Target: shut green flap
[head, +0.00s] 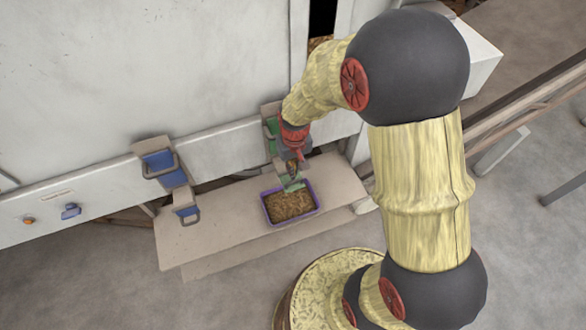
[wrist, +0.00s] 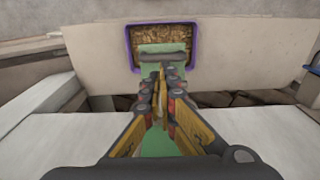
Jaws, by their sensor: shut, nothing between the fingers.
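The green flap (head: 292,186) is at the lower end of the green chute on the white machine. It also shows in the wrist view (wrist: 165,49), just beyond my fingertips, with its outer edge over the purple tray. My gripper (head: 295,168) is shut and empty, in front of the green chute, pointing down toward the flap. In the wrist view my fingertips (wrist: 161,68) lie close together at the near side of the flap; I cannot tell whether they touch it. My gripper and wrist hide much of the green chute.
A purple tray (head: 265,208) full of brown pellets stands on the pale shelf (head: 225,232) below the green chute. A blue chute with a blue flap (head: 187,212) is to the left. The white machine wall (head: 140,70) rises behind. The shelf between them is clear.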

